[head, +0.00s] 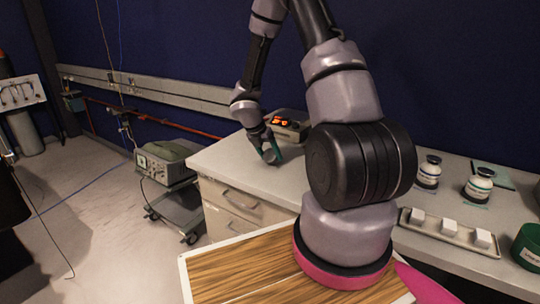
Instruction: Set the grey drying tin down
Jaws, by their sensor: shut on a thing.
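I cannot tell whether the tin touches the bench top.
A device with a lit orange display (288,126) stands just behind my gripper. The grey bench (225,157) has free room to the left. At right are labelled jars (429,173), a tray of white blocks (450,231) and a green round container (528,247). My arm hides the bench's middle.

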